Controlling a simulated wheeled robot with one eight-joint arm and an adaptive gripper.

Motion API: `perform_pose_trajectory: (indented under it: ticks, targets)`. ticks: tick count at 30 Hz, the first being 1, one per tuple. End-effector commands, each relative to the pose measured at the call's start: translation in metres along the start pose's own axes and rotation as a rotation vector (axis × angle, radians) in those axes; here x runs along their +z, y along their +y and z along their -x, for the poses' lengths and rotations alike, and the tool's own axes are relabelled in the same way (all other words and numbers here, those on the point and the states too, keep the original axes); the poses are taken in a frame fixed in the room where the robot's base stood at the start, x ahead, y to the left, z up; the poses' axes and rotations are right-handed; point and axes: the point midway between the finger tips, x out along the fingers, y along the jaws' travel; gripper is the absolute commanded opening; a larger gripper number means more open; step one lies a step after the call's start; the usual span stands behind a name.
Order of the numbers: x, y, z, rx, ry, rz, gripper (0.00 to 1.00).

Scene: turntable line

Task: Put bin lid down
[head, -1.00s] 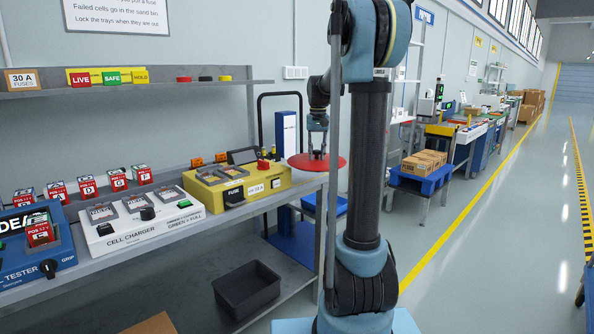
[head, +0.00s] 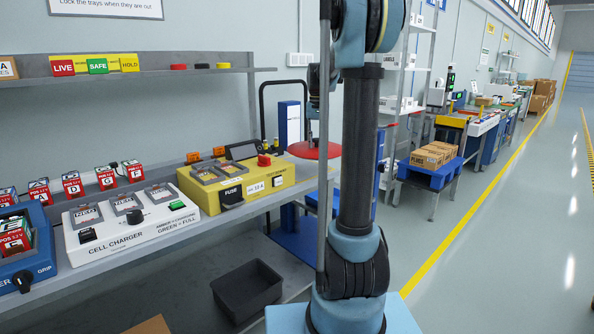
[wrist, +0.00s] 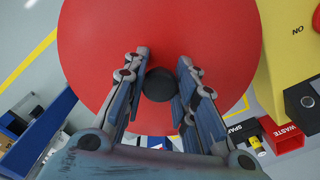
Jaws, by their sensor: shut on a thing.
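The bin lid (wrist: 225,50) is a round red disc with a black knob (wrist: 158,85) at its centre. My gripper (wrist: 163,68) has its two fingers on either side of the knob, shut on it. In the head view the lid (head: 308,150) is near the right end of the bench, beside the yellow fuse box (head: 284,173), and looks about level.
A red waste box (wrist: 282,135) sits near the lid's lower right in the wrist view. The bench also holds a white cell charger (head: 128,240) and a blue tester. A black open bin (head: 246,290) stands on the lower shelf. The floor (head: 500,250) at right is clear.

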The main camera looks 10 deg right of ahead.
Motion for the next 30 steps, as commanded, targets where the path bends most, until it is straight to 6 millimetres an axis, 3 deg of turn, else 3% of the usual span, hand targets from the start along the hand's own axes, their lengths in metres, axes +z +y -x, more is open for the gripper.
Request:
perform_pose_trajectory:
  ticks: [9, 17, 24, 30]
  targets:
    - [-0.001, 0.003, -0.046, 0.000, 0.000, -0.004, 0.00]
    - [-0.001, 0.003, -0.063, 0.000, 0.000, -0.004, 0.00]
    - [0.000, 0.003, -0.094, 0.000, 0.000, -0.003, 0.00]
    - [0.000, 0.003, -0.098, 0.000, 0.000, -0.003, 0.00]
